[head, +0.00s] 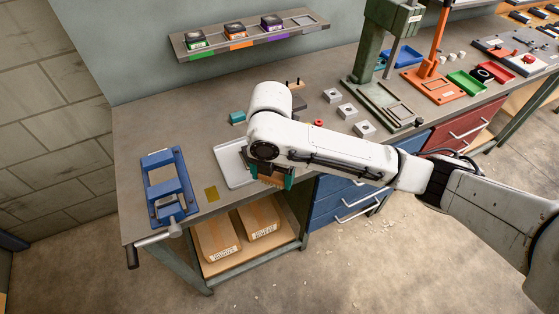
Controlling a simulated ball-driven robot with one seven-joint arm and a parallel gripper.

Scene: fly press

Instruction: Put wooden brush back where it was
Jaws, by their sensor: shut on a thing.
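My gripper (270,175) hangs over the front edge of the bench, at the right side of a pale grey tray (232,174). Its dark green fingers are shut on the wooden brush (267,181), whose brown lower part shows between them. My white wrist hides the upper part of the brush and some of the tray. I cannot tell whether the brush touches the tray or the bench.
A blue vise-like fixture (165,187) and a yellowish plate (211,194) are to the left. A teal block (237,118) lies behind the tray. A shelf (250,42) hangs behind.

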